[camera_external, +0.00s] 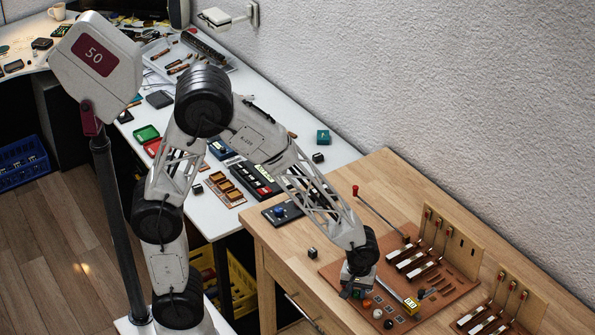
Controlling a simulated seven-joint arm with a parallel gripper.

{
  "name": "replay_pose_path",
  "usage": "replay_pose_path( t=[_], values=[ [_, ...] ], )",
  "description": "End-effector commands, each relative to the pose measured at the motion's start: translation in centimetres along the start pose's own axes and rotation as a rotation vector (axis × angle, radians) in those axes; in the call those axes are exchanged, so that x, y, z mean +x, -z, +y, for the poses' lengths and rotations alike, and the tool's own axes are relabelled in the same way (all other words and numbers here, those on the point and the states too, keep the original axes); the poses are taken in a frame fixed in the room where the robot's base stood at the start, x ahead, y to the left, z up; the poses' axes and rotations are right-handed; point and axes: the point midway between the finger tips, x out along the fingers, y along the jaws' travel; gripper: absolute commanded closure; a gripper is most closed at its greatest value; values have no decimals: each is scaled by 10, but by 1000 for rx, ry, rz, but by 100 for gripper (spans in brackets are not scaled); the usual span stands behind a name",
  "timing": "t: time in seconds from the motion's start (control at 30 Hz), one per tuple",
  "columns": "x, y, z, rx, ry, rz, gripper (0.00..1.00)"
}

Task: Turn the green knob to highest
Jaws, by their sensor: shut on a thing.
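My gripper (356,291) points down at the left corner of a brown panel (335,270) on the wooden table. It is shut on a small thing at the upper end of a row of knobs. This thing is mostly hidden by the fingers and appears to be the green knob; its setting cannot be read. An orange-red knob (367,303), a white knob (378,313) and a black knob (388,324) run down and to the right from my gripper. Small dark square plates lie beside the row.
A red-tipped lever (356,192) rises behind. Piano-hammer assemblies (425,250) stand at the right. A small black cube (312,253) lies on the bare wood at the left.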

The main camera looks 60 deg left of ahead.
Motion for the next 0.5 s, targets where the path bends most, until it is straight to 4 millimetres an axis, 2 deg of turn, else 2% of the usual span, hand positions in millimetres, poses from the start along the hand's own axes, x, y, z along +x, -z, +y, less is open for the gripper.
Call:
replay_pose_path(
  t=[0.5],
  values=[
    [0, 0, 0, 413, -1, 1, 97]
  ],
)
